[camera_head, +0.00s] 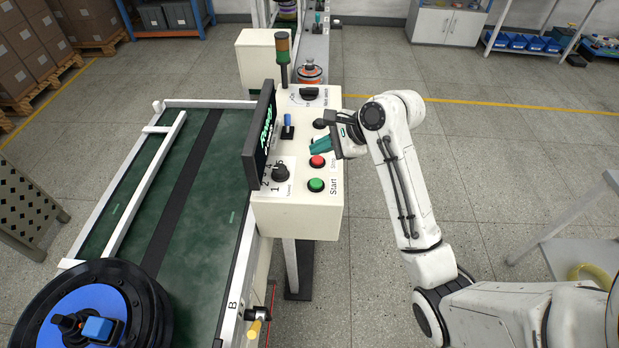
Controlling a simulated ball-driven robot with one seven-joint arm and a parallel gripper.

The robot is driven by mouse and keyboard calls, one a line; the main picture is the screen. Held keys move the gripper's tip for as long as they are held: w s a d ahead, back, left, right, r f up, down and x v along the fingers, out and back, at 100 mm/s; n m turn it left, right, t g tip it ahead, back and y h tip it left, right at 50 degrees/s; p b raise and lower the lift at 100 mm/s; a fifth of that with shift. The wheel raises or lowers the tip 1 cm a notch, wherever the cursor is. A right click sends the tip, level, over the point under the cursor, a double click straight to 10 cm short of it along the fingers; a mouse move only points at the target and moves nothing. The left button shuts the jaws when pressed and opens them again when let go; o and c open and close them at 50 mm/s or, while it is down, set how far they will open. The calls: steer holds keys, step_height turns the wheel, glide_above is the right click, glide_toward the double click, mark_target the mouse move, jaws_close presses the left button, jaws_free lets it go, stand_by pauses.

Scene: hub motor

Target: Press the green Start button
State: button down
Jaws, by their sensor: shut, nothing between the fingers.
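The green Start button (316,185) is at the near end of the cream control panel (300,221), with the word "Start" printed beside it. A red button (317,161) sits just behind it. My gripper (318,147) is shut and empty, with its teal fingers over the panel just behind the red button. It is apart from the green button, which is in plain view. Whether the fingers touch the panel, I cannot tell.
A dark screen (259,135) stands upright along the panel's left side. The panel also bears a black rotary knob (281,172), a blue-topped lever (288,120) and a signal tower (282,50). A green conveyor (190,215) lies left.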

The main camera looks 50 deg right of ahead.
stand_by(0.4)
steer(key=b, duration=0.8)
glide_above(319, 183)
step_height(319, 183, down, 6)
steer(key=shift+f, duration=1.4)
steer(key=shift+f, duration=0.15)
stand_by(0.6)
steer(key=shift+f+p, duration=0.25)
steer(key=shift+p, duration=0.1)
